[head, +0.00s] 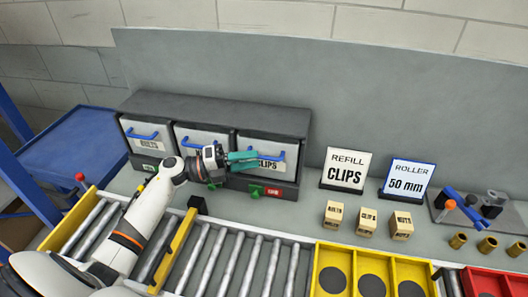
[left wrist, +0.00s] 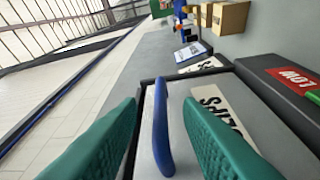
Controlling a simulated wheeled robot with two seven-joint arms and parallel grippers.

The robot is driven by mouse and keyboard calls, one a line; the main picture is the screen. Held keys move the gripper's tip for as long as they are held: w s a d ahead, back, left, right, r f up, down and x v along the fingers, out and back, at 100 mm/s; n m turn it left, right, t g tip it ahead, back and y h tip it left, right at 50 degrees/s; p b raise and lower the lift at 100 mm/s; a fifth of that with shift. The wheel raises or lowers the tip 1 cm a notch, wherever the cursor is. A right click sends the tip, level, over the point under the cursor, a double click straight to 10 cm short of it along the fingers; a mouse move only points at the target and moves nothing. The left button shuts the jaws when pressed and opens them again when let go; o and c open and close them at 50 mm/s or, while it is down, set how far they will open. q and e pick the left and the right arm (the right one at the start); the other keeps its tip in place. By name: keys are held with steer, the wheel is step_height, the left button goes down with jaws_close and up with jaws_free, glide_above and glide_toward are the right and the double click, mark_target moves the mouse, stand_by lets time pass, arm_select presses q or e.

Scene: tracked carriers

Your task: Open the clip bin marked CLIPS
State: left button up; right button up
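The CLIPS bin (head: 264,147) is the rightmost of three grey-fronted bins in a dark cabinet. It looks shut, with a blue handle (head: 281,156) on its front and a red tag below. My left gripper (head: 244,160) is in front of this bin and partly covers its label. In the left wrist view its teal fingers (left wrist: 160,135) are apart, with the blue handle (left wrist: 161,130) between them. I see a gap on each side of the handle. The CLIPS label (left wrist: 222,110) shows beside the right finger. My right gripper is in neither view.
The other two bins (head: 148,135) stand to the left. A REFILL CLIPS sign (head: 346,170) and a ROLLER 50 mm sign (head: 407,180) stand right of the cabinet. Three small boxes (head: 367,222) sit before them. A roller conveyor (head: 235,262) and a yellow tray (head: 384,259) line the front.

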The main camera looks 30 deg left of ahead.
mark_target(264, 158)
arm_select(q)
steer(key=shift+p+x, duration=0.6)
steer(key=shift+x, duration=1.6)
steer(key=shift+c, duration=0.2)
jaws_close()
